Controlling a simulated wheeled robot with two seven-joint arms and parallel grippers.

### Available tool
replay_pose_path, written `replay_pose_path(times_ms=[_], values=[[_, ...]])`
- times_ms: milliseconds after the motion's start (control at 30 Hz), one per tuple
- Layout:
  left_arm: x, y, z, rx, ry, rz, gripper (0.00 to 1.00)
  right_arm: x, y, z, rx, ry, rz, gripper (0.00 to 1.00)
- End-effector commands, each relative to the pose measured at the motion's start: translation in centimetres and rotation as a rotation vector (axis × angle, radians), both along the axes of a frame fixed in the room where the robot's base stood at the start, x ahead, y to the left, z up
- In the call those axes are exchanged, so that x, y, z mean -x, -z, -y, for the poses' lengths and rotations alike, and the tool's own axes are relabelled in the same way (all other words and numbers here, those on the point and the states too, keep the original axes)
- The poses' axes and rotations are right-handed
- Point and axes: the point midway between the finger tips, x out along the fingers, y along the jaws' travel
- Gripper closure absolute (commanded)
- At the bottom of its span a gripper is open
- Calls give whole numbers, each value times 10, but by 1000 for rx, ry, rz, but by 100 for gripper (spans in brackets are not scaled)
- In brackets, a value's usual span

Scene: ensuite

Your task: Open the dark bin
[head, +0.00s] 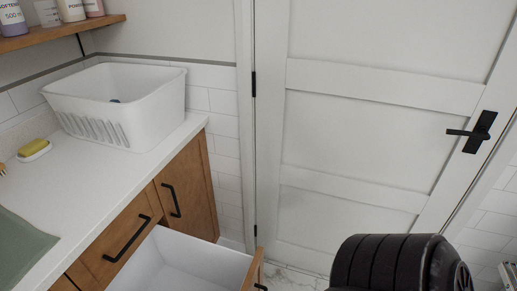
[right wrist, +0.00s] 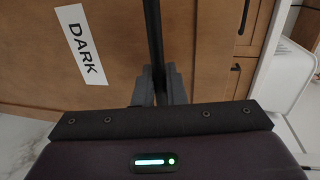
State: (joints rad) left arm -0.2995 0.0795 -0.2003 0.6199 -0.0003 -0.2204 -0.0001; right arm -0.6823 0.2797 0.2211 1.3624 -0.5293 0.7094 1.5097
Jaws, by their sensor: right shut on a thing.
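The dark bin's wooden front (right wrist: 25,45) fills the left of the right wrist view and carries a white label reading DARK (right wrist: 82,45). A black bar handle (right wrist: 154,30) runs up from my right gripper (right wrist: 160,85), whose fingers are shut on it. In the head view a pull-out (head: 185,265) with a white interior stands out from the counter at the bottom; the part I see inside looks empty. Its label is hidden there, but it appears to be the same bin. My left gripper is in neither view.
Closed wooden fronts (head: 190,180) with black handles are below. A white door (head: 350,140) is shut behind. Marble floor shows beside the pull-out.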

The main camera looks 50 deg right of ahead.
Motion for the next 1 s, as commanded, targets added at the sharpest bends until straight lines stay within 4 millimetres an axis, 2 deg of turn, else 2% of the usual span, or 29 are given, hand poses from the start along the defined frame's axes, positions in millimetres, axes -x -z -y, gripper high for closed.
replay_pose_path(times_ms=[100, 133, 200, 233, 567, 1000], values=[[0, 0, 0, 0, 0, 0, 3, 1, 1, -1, -1, -2, -4, 100], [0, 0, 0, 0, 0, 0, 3, 1, 1, -1, -1, -2, -4, 86], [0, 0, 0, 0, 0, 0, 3, 1, 1, -1, -2, -2, -3, 76], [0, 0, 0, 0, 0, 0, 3, 1, 1, -1, -2, -2, -3, 75], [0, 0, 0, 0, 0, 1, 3, 5, 0, 1, 0, -1, -3, 75], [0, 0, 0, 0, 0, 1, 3, 66, -13, 23, -1, -1, -4, 75]])
